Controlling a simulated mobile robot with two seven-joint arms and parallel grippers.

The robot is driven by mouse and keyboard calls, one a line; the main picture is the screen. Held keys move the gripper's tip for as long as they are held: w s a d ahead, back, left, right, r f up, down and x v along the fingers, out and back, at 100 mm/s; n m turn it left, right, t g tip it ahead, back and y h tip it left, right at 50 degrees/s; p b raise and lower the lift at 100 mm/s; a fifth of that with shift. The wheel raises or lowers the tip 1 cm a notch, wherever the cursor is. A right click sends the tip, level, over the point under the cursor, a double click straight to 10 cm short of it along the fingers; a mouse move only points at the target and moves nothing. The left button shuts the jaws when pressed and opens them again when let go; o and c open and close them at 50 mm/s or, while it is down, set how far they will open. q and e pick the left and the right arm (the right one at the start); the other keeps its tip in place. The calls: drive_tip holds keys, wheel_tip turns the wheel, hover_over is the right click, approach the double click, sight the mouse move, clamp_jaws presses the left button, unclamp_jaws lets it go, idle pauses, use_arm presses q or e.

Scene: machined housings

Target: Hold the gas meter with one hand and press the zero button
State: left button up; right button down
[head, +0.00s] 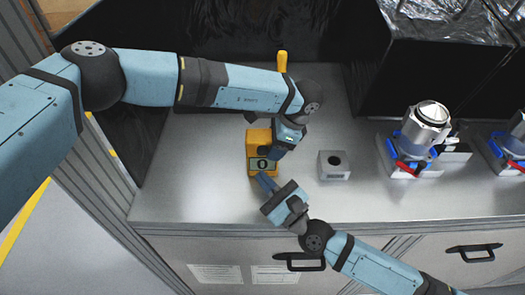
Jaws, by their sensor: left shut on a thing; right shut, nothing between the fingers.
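The gas meter (255,138) is a small yellow-orange box with a dark-framed display (262,165) on its near side. It is on the grey metal worktop, left of centre. My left gripper (276,150) reaches it from the upper right and is shut on it; the fingers partly cover its right side. My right gripper (265,183) is shut and empty, its tips just below the meter's display side. I cannot tell whether the tips touch the meter. The zero button is too small or hidden to make out.
A grey block with a round hole (334,166) stands right of the meter. A silver housing (428,122) sits in a blue and red fixture further right, with another at the right edge. A yellow upright piece (282,61) shows behind my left arm. The worktop's left front is clear.

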drive_tip(key=shift+s, duration=0.3)
use_arm(q)
drive_tip(key=o, duration=1.2)
